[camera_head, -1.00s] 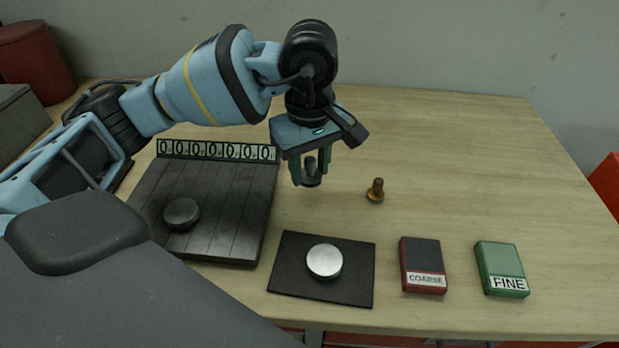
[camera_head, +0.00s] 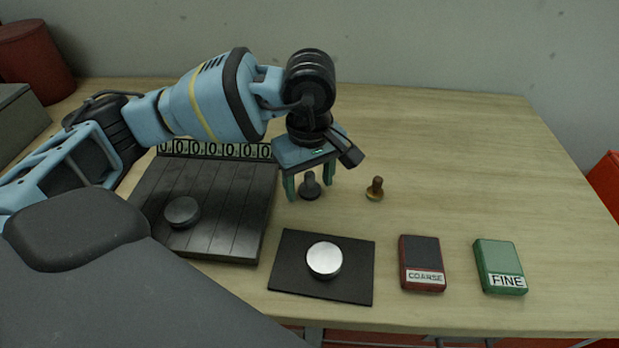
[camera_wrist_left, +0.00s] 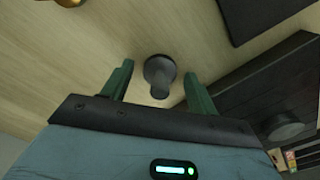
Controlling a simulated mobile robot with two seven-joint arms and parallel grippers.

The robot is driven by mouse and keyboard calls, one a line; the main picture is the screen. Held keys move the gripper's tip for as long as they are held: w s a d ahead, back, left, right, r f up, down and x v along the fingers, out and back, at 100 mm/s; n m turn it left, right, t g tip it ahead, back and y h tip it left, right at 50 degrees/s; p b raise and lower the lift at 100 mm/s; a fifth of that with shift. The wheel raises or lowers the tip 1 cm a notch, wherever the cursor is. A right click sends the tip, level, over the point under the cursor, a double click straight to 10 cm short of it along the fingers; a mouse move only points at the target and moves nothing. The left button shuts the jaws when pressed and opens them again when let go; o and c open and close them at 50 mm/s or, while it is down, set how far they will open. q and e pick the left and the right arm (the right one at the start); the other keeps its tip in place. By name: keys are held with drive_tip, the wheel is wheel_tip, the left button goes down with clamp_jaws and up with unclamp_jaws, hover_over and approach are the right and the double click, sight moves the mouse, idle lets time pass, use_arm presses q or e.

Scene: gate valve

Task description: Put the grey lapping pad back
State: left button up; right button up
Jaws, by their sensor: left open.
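The grey lapping pad (camera_head: 310,188) is a dark grey round base with an upright knob handle. It stands on the wooden table, right of the black slotted board. My left gripper (camera_head: 310,193) is above it, open, with its green fingers on either side of the handle. In the left wrist view the pad (camera_wrist_left: 159,75) sits between the two spread fingers (camera_wrist_left: 160,80), with a gap visible on each side. A brass pad (camera_head: 375,189) of similar shape stands just to the right; its edge shows in the left wrist view (camera_wrist_left: 70,2). My right gripper is not in view.
The black slotted board (camera_head: 222,225) carries a dark disc (camera_head: 182,212) and a row of number tiles (camera_head: 215,150). A silver disc (camera_head: 324,259) lies on a black mat (camera_head: 290,262). Red COARSE (camera_head: 422,255) and green FINE (camera_head: 498,258) blocks lie front right. The back right is clear.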

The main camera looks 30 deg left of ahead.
sight(309, 174)
use_arm(q)
wheel_tip(309, 174, up, 12)
drive_tip(key=shift+r, duration=0.15)
idle(0.5)
drive_tip(key=shift+s, duration=0.1)
idle(0.4)
